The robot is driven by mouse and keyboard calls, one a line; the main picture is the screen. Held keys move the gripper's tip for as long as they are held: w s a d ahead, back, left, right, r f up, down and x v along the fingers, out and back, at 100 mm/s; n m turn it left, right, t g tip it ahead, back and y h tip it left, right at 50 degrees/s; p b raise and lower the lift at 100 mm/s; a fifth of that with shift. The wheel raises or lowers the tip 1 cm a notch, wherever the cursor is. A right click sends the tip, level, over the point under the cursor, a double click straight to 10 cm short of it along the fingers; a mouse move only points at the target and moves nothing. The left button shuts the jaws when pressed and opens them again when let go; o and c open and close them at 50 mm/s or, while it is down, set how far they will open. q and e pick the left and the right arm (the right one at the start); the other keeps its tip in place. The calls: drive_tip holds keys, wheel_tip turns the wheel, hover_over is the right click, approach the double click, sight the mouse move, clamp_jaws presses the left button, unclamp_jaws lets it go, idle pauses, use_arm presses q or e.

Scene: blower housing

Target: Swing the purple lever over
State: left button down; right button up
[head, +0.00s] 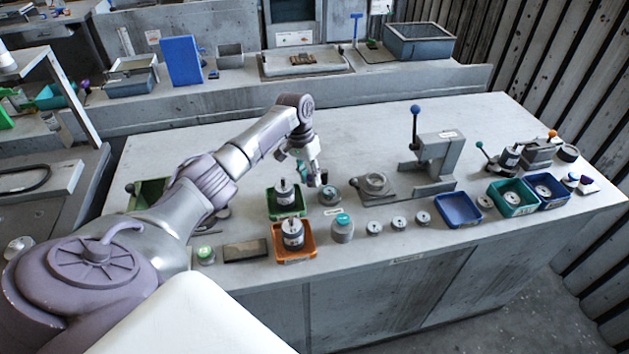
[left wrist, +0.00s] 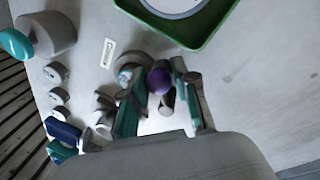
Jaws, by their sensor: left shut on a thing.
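The purple lever's round knob (left wrist: 160,80) sits between the two teal-padded fingers of my left gripper (left wrist: 157,98) in the left wrist view. The gripper is shut on it. In the head view my left gripper (head: 312,174) points down over the bench, beside a round grey fixture (head: 330,195) just right of the green tray. The knob is hidden or too small to tell in the head view. How far the lever leans cannot be told. My right gripper is not in view.
A teal-topped grey jar (head: 342,229) is in front. A grey press with a blue-knobbed lever (head: 415,112) stands to the right. The bench behind is clear.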

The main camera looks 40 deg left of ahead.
use_arm(q)
drive_tip(key=m+b, duration=0.1)
drive_tip(key=a+m+b, duration=0.1)
drive_tip(key=shift+w+a+f+m+g, duration=0.15)
drive_tip(key=shift+w+m+g, duration=0.15)
drive_tip(key=shift+w+m, duration=0.1)
drive_tip(key=m+b, duration=0.1)
drive_tip(key=a+m+b, duration=0.1)
drive_tip(key=b, duration=0.1)
drive_tip(key=shift+w+m, duration=0.2)
drive_tip(key=shift+m, duration=0.1)
drive_tip(key=shift+w+a+m+g+b, duration=0.2)
drive_tip(key=shift+a+m+g+b, duration=0.1)
drive_tip(key=shift+m+b, duration=0.3)
drive_tip(key=shift+r, duration=0.2)
drive_tip(key=c, duration=0.9)
unclamp_jaws()
drive_tip(key=shift+c, duration=0.2)
drive_tip(key=v, duration=1.2)
drive_tip(key=shift+d, duration=0.2)
